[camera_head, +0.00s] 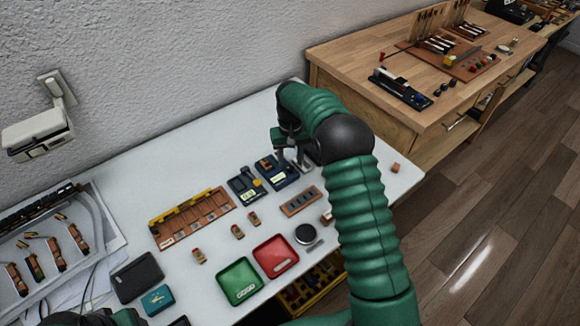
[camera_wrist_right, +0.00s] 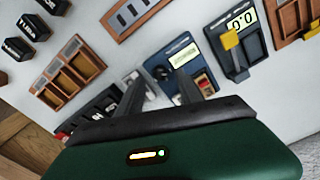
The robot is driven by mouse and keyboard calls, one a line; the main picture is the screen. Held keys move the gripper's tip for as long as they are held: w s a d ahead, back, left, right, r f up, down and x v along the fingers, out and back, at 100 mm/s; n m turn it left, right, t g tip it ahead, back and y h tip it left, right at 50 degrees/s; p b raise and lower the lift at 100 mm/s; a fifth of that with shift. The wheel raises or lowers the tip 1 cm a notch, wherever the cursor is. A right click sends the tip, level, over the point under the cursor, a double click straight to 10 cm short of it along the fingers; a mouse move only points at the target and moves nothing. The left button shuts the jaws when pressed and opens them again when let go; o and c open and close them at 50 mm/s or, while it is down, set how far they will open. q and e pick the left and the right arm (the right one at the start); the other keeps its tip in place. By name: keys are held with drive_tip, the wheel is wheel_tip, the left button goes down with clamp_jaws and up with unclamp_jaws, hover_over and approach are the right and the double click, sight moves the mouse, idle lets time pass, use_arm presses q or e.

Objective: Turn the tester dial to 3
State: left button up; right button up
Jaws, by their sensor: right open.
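A blue tester-like instrument (camera_head: 277,171) with a pale display lies on the white table in the head view. It also shows in the right wrist view (camera_wrist_right: 181,53), partly covered by a finger. My right gripper (camera_head: 289,152) is open and empty, pointing down over the blue instrument's far edge (camera_wrist_right: 160,76). A piece of my left arm's end (camera_head: 110,318) shows at the bottom edge; its jaws are hidden.
A green tray (camera_head: 238,281) and a red tray (camera_head: 275,256) lie near the front edge. A wooden bench (camera_head: 440,60) stands at the right. My right forearm covers the table's right part.

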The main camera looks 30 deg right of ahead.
sight(290, 169)
drive_tip(key=f, duration=0.3)
drive_tip(key=shift+d, duration=0.2)
drive_tip(key=shift+a+r, duration=0.15)
drive_tip(key=shift+a, duration=0.15)
drive_tip(key=shift+c, duration=0.4)
drive_tip(key=shift+d, duration=0.15)
clamp_jaws()
